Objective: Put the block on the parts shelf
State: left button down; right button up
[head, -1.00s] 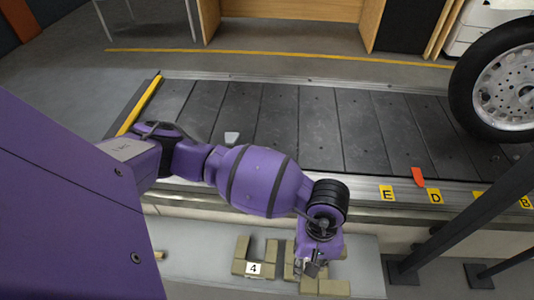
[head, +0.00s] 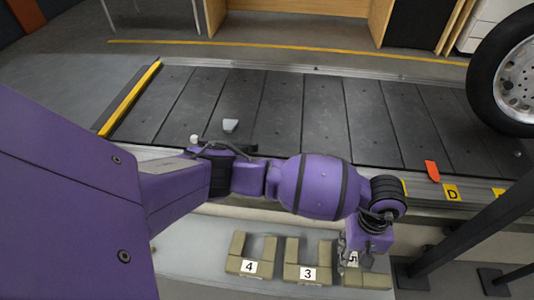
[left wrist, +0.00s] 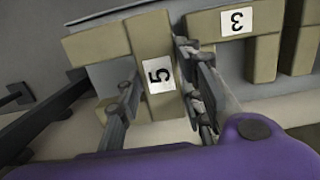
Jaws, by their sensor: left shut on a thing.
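My left gripper (head: 352,246) reaches down at the right end of the pale parts shelf (head: 195,265). In the left wrist view its two fingers (left wrist: 160,95) stand on either side of a tan piece with a sideways 5 label (left wrist: 152,105), and it is shut on this piece. I cannot tell whether this piece is a separate block or part of the tan bracket (left wrist: 95,45) beside it. The 5 label also shows in the head view (head: 352,258), partly hidden by the gripper. My right gripper is not in view.
U-shaped tan brackets labelled 3 (head: 308,274) and 4 (head: 249,267) stand to the left. A slat conveyor (head: 280,105) runs behind, carrying a small grey piece (head: 231,125), an orange marker (head: 432,171) and a wheel (head: 510,80). Dark posts (head: 460,235) stand right of the shelf.

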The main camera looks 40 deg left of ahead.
aim_at(356, 254)
pick_arm(q)
jog(key=shift+w+d+f, duration=0.25)
jog(key=shift+w, duration=0.2)
jog(key=shift+w+d+f+b, duration=0.15)
jog(key=shift+f+b, duration=0.75)
jog(key=shift+f, duration=0.85)
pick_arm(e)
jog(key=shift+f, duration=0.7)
pick_arm(q)
jog(key=shift+f, duration=0.1)
jog(key=c, duration=1.2)
grip_release()
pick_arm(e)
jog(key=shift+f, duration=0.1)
pick_arm(q)
jog(key=r+p, duration=0.1)
jog(key=r, duration=0.2)
jog(key=r+p, duration=0.1)
jog(key=r, duration=0.3)
jog(key=w+a+r+p, duration=0.1)
jog(key=r+p, duration=0.1)
jog(key=r, duration=0.2)
jog(key=shift+r, duration=0.6)
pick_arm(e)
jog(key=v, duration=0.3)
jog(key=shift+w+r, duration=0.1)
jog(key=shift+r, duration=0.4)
